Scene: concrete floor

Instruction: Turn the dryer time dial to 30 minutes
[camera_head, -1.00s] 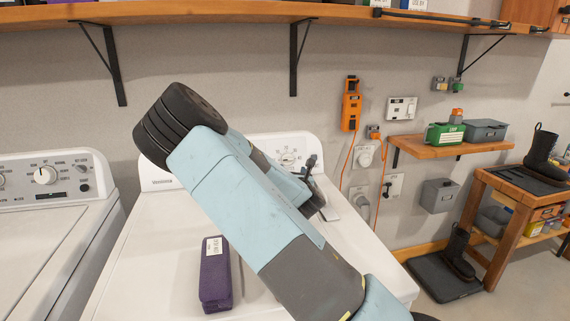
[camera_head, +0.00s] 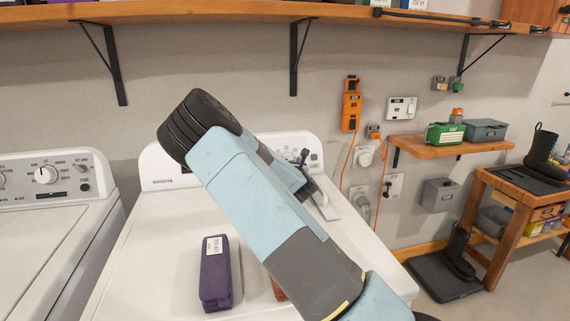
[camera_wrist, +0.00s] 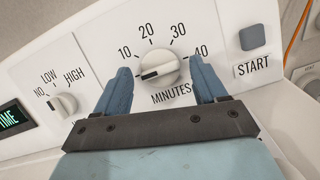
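The dryer time dial (camera_wrist: 158,66) is a round pale knob in the wrist view, ringed by the marks 10, 20, 30 and 40 above the word MINUTES. Its dark pointer line is on the left side, pointing left and slightly down, below the 10 mark. My gripper (camera_wrist: 161,69) is open, with one blue finger left of the dial and one right of it. I cannot tell whether either finger touches it. In the head view my arm hides most of the dial area on the white dryer (camera_head: 165,225); my gripper (camera_head: 305,165) is near its panel.
A START button (camera_wrist: 252,37) is right of the dial, and a heat knob (camera_wrist: 63,104) is to its left. A purple box (camera_head: 215,272) lies on the dryer top. A washer (camera_head: 50,225) stands at the left. A wooden shelf (camera_head: 230,12) runs above.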

